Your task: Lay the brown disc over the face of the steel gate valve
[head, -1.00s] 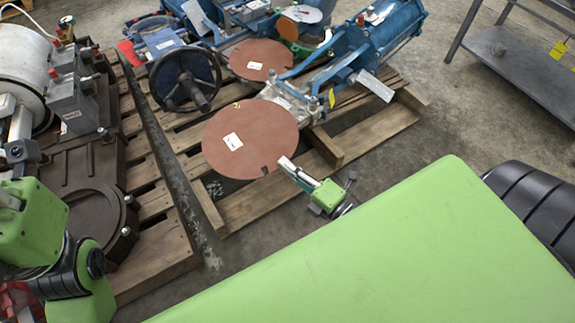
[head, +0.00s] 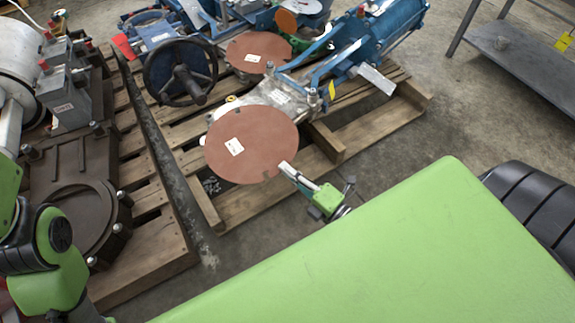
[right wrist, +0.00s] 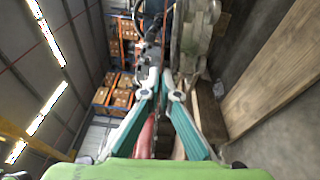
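The brown disc (head: 250,152), round with a white label and a small notch in its rim, is held out in front of the steel gate valve (head: 284,102). My right gripper (head: 286,168) is shut on the disc's lower right edge. In the right wrist view the disc (right wrist: 146,138) shows nearly edge-on as a red-brown strip by the fingers (right wrist: 163,88). The disc hides the valve's near end, so I cannot tell whether they touch. The valve's silver body shows behind the disc. My left gripper is not in view; only left arm links show.
A second brown disc (head: 258,54) lies farther back, near a black handwheel (head: 180,72). A blue cylinder (head: 385,32) extends behind the valve. Wooden pallets (head: 235,208) carry the parts. A dark flanged casting (head: 75,205) stands left. A grey bench (head: 520,62) stands right.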

